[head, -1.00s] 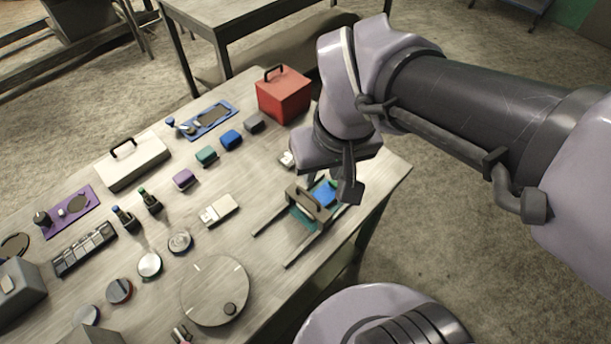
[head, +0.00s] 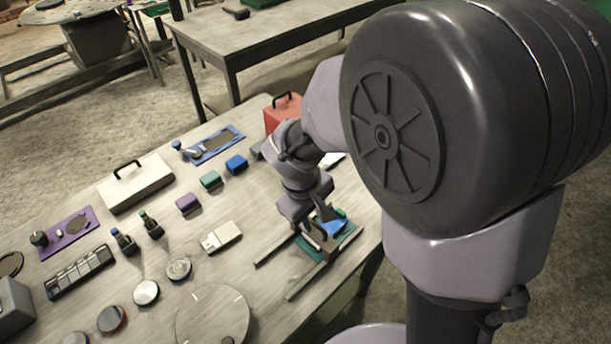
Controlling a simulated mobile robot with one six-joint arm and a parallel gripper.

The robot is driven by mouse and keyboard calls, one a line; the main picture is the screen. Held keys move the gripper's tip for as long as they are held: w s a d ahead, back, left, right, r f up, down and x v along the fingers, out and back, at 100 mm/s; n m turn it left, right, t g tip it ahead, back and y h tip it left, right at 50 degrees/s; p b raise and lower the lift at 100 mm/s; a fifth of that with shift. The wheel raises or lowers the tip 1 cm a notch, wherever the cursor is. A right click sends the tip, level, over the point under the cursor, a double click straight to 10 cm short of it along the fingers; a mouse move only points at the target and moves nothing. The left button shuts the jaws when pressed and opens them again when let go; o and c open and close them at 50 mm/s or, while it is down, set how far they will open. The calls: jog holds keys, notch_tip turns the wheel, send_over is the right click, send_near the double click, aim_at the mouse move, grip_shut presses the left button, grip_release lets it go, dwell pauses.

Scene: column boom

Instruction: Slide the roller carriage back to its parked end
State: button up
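The roller carriage's two dark rails run across the right part of the table; the nearer rail (head: 306,284) and the farther rail (head: 274,250) have their bare ends toward the lower left. The teal plate (head: 346,236) lies at their upper-right end, with a blue block (head: 335,229) by it. The carriage (head: 312,246) sits between the rails close to that upper-right end, partly covered by my gripper. My gripper (head: 318,216) points down right over the carriage. Its fingertips and the carriage handle are hidden or too small to tell whether they touch or grip.
A white USB-stick-like block (head: 222,236) and a round disc (head: 215,315) lie left of the rails. A red box (head: 282,112) stands behind my arm. Small blue (head: 236,164), teal (head: 210,180) and purple (head: 187,202) blocks lie farther back. The table edge is close on the right.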

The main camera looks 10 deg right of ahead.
jog(key=shift+f, duration=0.3)
jog(key=shift+c, duration=0.2)
grip_shut()
dwell(1.1)
